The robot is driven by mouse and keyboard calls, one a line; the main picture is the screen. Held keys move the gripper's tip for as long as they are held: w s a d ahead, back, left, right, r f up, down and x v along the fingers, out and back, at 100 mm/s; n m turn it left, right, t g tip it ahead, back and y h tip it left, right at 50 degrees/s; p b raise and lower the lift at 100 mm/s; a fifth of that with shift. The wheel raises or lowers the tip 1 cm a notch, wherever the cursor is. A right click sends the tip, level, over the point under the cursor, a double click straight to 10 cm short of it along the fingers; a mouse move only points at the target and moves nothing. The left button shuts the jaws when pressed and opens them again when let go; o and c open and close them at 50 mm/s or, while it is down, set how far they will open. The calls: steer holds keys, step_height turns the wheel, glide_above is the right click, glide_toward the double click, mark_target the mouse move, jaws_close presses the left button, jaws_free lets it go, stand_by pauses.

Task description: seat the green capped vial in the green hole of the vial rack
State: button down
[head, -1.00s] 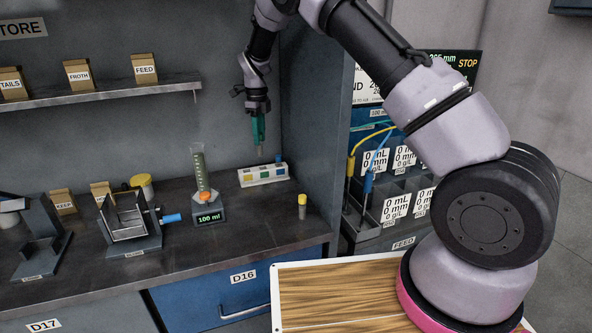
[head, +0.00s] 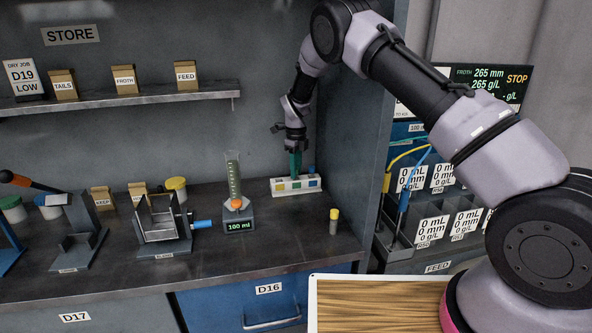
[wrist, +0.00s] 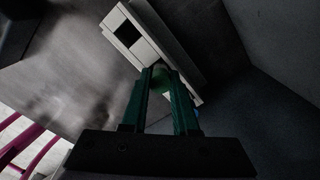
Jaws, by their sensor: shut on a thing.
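My gripper (head: 295,172) points down at the white vial rack (head: 283,192) on the bench, with its green fingers just over the rack's top. In the wrist view my gripper (wrist: 161,72) is shut on the green capped vial, whose round green cap (wrist: 161,80) shows between the fingers. The vial's body is hidden, so I cannot tell how deep it sits or whether it is in the green hole. The rack (wrist: 115,19) also shows in the wrist view, running diagonally under the fingers, with a dark square on it. Coloured squares mark the rack's front.
A blue cap (head: 311,169) shows at the rack's right end. A yellow-capped vial (head: 333,222) stands upright on the bench in front. A graduated cylinder (head: 234,178) stands left of the rack on its 100 ml base. A dark cabinet wall (head: 358,130) rises close on the right.

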steer(key=shift+f, duration=0.1)
steer(key=c, duration=0.7)
jaws_free()
step_height(320, 180, up, 12)
steer(key=shift+r, duration=0.2)
